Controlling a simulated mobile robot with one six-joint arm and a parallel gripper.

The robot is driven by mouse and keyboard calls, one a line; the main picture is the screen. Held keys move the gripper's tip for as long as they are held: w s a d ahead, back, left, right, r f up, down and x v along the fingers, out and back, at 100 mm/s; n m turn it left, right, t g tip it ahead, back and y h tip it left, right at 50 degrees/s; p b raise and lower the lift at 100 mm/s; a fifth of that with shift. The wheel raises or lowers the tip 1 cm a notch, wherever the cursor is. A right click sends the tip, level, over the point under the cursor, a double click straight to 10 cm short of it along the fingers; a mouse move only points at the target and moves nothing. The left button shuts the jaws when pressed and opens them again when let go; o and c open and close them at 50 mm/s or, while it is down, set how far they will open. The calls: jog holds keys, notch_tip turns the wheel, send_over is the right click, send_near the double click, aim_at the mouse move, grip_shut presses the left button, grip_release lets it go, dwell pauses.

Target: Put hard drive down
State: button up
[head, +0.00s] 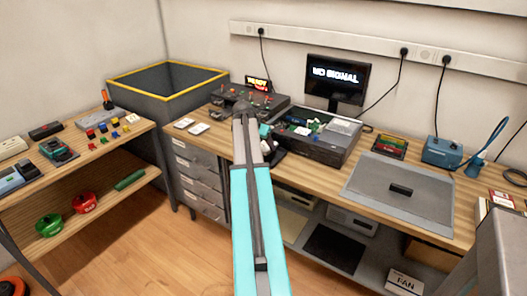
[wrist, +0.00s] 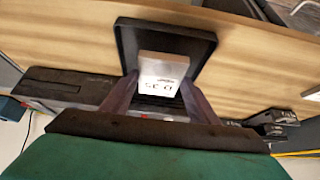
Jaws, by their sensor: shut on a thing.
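The hard drive (wrist: 162,70), a small silver-grey block with a printed white label, sits between the fingers of my gripper (wrist: 160,80) in the wrist view. My gripper is shut on it. A dark, square, shallow tray (wrist: 125,42) on the wooden desk lies behind the drive in that view; I cannot tell whether the drive touches it. In the head view my gripper (head: 268,148) is over the desk, just left of the open computer case (head: 318,148).
On the desk (head: 222,116) stand a device with red knobs (head: 262,103), a monitor (head: 338,77), a grey mat (head: 420,205) with a black block, and a blue box (head: 441,152). Two small white pieces (head: 190,126) lie left. A yellow-rimmed bin (head: 165,95) stands behind.

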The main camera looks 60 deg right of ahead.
aim_at(264, 150)
jog(key=shift+f, duration=0.1)
jog(key=shift+f+p, duration=0.3)
jog(key=shift+f, duration=1.35)
jog(key=shift+f, duration=0.1)
jog(key=o, duration=1.2)
jog(key=shift+r, duration=0.2)
jog(key=b+v, duration=0.1)
jog(key=v, duration=1.1)
jog(key=shift+f, duration=0.1)
